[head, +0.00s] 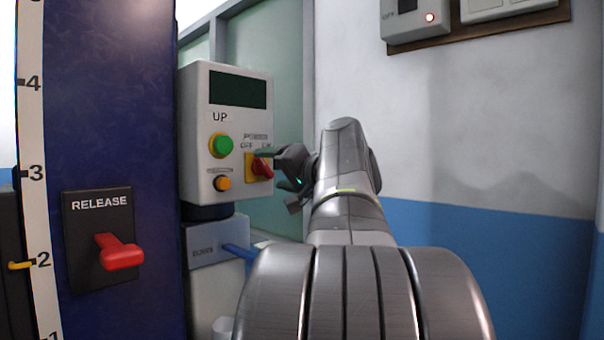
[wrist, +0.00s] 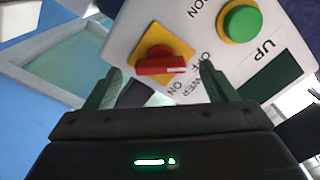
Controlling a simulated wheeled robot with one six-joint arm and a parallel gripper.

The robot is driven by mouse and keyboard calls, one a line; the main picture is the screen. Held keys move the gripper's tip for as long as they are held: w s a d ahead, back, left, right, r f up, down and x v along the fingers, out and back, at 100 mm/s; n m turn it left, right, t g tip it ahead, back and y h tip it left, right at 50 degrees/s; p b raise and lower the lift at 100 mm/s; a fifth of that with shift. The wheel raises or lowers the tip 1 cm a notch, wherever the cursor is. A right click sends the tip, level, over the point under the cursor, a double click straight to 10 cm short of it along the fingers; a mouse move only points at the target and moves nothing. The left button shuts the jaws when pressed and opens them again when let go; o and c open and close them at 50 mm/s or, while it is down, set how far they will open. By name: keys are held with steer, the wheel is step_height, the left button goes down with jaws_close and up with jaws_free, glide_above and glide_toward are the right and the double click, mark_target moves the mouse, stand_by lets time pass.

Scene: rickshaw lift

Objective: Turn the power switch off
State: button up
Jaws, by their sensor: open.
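The power switch is a red rotary knob (head: 262,167) on a yellow plate, with OFF and ON lettered above it, on the front of a light grey control box (head: 195,130). It also shows in the wrist view (wrist: 160,65), where the red handle lies level across the picture, toward the ON lettering side. My gripper (head: 275,168) is at the right of the switch in the head view. In the wrist view my gripper (wrist: 157,88) is open, with one finger on each side of the knob. I cannot tell whether a finger touches it.
A green button (head: 222,145) marked UP and an orange button (head: 222,184) sit left of the switch. A dark display (head: 238,90) is above. A red release lever (head: 120,252) stands out from the blue column (head: 105,140) at left. A wall box (head: 415,20) hangs upper right.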

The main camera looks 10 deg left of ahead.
mark_target(263, 167)
steer(key=v, duration=1.1)
steer(key=x, duration=1.3)
steer(key=shift+w+a, duration=0.25)
steer(key=shift+a, duration=0.05)
